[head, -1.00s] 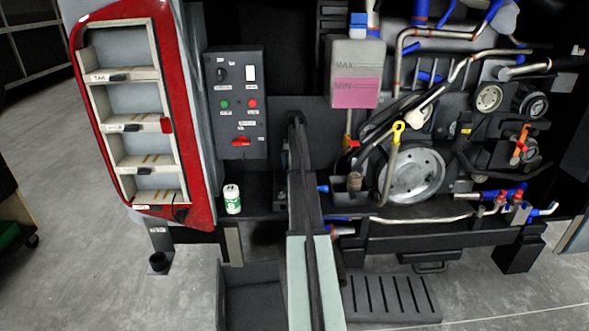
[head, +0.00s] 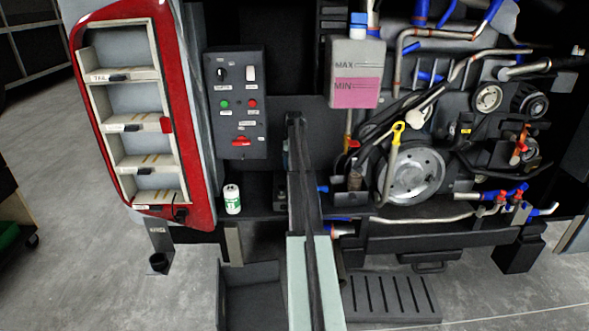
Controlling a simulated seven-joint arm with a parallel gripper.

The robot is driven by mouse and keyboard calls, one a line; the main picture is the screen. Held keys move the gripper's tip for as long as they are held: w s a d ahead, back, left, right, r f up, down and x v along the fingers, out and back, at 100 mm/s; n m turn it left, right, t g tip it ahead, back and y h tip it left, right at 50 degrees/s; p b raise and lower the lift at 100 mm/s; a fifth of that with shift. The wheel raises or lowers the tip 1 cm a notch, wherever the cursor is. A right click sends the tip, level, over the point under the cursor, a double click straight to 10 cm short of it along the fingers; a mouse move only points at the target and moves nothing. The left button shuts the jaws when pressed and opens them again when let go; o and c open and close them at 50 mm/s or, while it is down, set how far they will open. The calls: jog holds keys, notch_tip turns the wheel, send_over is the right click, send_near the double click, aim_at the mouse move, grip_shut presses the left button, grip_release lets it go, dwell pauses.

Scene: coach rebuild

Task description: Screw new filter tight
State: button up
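A small white and green can, which looks like a filter (head: 232,199), stands upright on the dark ledge below the switch panel, left of my arm. My arm rises from the bottom middle into the engine bay. My gripper's fingers are not visible; the arm's own links hide the space in front of the engine there. A small bluish part (head: 286,160) shows just left of the arm; I cannot tell what it is. No filter seat can be made out clearly.
The switch panel (head: 236,103) stands left of the arm. The coolant tank (head: 355,75), yellow-handled dipstick (head: 398,128), large pulley (head: 416,173), and several hoses crowd the right. A dark bin (head: 250,273) and a slotted step (head: 392,297) lie low in front.

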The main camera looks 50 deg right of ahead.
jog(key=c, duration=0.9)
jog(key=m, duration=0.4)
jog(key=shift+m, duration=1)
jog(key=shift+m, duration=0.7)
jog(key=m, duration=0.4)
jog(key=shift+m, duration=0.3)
